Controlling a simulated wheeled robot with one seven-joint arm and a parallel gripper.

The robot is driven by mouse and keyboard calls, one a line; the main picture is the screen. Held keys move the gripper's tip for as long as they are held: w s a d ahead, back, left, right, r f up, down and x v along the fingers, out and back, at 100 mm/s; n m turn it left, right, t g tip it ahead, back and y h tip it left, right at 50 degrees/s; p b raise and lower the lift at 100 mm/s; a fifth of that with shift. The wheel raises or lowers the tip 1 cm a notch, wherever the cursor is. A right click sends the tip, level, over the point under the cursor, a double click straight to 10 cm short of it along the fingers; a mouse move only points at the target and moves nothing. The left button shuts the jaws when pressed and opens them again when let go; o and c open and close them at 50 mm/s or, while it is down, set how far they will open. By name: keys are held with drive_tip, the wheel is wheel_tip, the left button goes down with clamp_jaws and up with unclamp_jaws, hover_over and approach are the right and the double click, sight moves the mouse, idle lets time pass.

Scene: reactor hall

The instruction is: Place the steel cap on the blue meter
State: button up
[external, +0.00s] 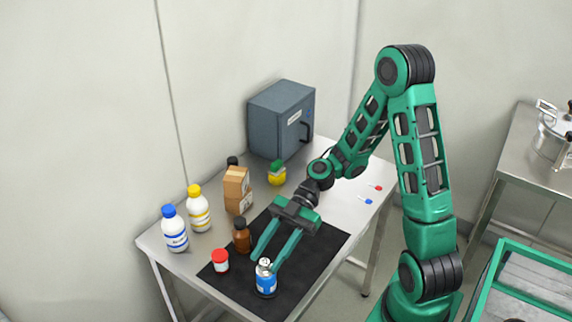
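A small blue-and-white cylinder (266,284), which looks like the blue meter, stands upright near the front of the black mat (319,239). A small silver piece (264,264), apparently the steel cap, shows directly at its top. I cannot tell whether the cap rests on the cylinder or is just above it. My gripper (264,265) reaches down from the upper right, with one finger on each side of the silver piece. The fingers are apart, but whether they touch the cap or are clear of it is too small to see.
Close by on the left are a red-lidded jar (221,262) and a brown bottle (242,237). Blue-capped (175,232) and yellow-capped (199,212) white bottles, cardboard boxes (236,188), a yellow-green container (277,175) and a grey cabinet (279,123) stand further back. The mat's right part is clear.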

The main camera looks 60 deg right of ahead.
drive_tip(key=v, duration=0.9)
drive_tip(key=shift+d+r, duration=0.15)
drive_tip(key=shift+d, duration=0.15)
drive_tip(key=shift+s, duration=0.1)
drive_tip(key=s+d+f+m+h, duration=0.4)
drive_tip(key=s+d+m+h, duration=0.15)
drive_tip(key=m+h, duration=0.3)
drive_tip(key=s+d+r+m+h, duration=0.2)
drive_tip(key=s+d+m, duration=0.3)
drive_tip(key=s+m, duration=0.2)
drive_tip(key=s+d+r+m+h, duration=0.3)
drive_tip(key=s+d+m, duration=0.3)
drive_tip(key=m, duration=0.3)
drive_tip(key=shift+s, duration=0.5)
